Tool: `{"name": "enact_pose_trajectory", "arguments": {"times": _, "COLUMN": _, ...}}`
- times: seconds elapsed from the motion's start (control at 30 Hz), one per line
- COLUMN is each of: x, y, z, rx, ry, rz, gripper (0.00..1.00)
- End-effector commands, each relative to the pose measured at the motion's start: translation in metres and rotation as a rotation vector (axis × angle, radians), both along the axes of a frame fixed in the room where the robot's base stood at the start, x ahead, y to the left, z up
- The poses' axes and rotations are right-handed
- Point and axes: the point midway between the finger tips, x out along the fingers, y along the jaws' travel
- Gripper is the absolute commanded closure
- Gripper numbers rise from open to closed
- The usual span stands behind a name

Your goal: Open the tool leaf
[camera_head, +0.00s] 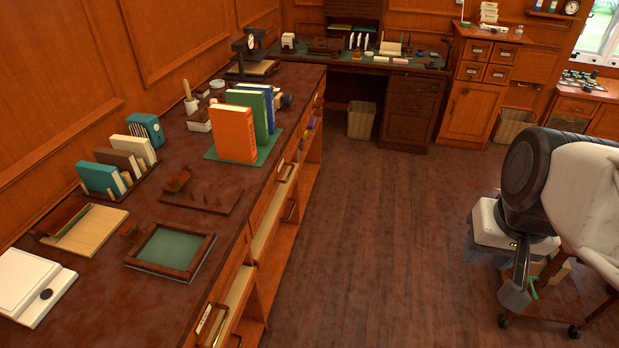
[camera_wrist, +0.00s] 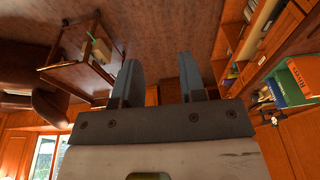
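I cannot tell for sure which part is the tool leaf. No leaf stands out as plainly marked or raised in either view. My gripper (camera_wrist: 158,72) is open in the wrist view, its two dark fingers apart with nothing between them. In the head view my gripper (camera_head: 516,290) hangs over the floor at the right, well away from the long counter (camera_head: 150,318). A dark wooden board (camera_head: 222,199) with small raised parts lies on the counter. A framed green panel (camera_head: 174,248) lies in front of it.
Books (camera_head: 233,134) stand on the counter, also showing in the wrist view (camera_wrist: 298,80). A wooden cart (camera_head: 560,300) stands by my gripper; it also shows in the wrist view (camera_wrist: 62,72). A back desk (camera_head: 415,85) and drawer cabinet (camera_head: 470,112) line the far wall. The middle floor is clear.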

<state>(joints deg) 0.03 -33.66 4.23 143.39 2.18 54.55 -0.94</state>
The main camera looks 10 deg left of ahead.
Motion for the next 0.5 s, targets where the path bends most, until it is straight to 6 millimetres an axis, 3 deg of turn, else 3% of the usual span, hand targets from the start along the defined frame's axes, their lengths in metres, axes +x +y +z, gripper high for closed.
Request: {"name": "enact_pose_trajectory", "arguments": {"times": 0.5, "x": 0.088, "y": 0.044, "z": -0.003, "rx": 0.167, "ry": 0.121, "rz": 0.082, "gripper": 0.62}}
